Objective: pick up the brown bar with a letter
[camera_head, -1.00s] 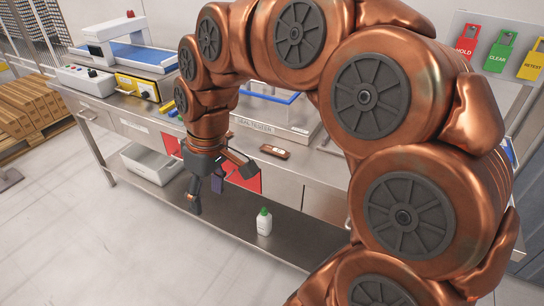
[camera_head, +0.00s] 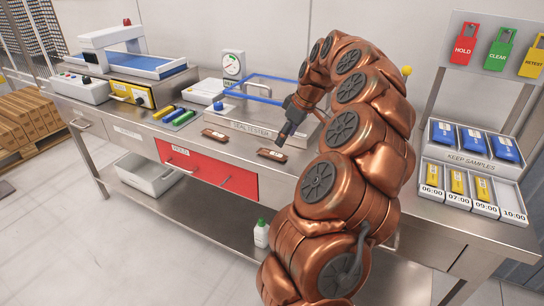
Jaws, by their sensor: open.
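Two brown bars lie flat on the steel bench top (camera_head: 235,165) in front of the seal tester (camera_head: 250,125). The left brown bar (camera_head: 215,135) and the right brown bar (camera_head: 271,155) each carry a small pale mark, too small to read as a letter. My gripper (camera_head: 281,142) points down just above and behind the right bar, close to its right half. It is open, with nothing visible between its fingers. The gap between the fingers and the bar is hard to judge from this angle.
Yellow, green and blue pens (camera_head: 173,116) lie left of the bars. The seal tester's blue frame (camera_head: 262,84) is behind my gripper. A sample rack (camera_head: 470,165) stands at the right. A red drawer (camera_head: 205,170) is below the bench edge; a white bottle (camera_head: 261,233) stands on the lower shelf.

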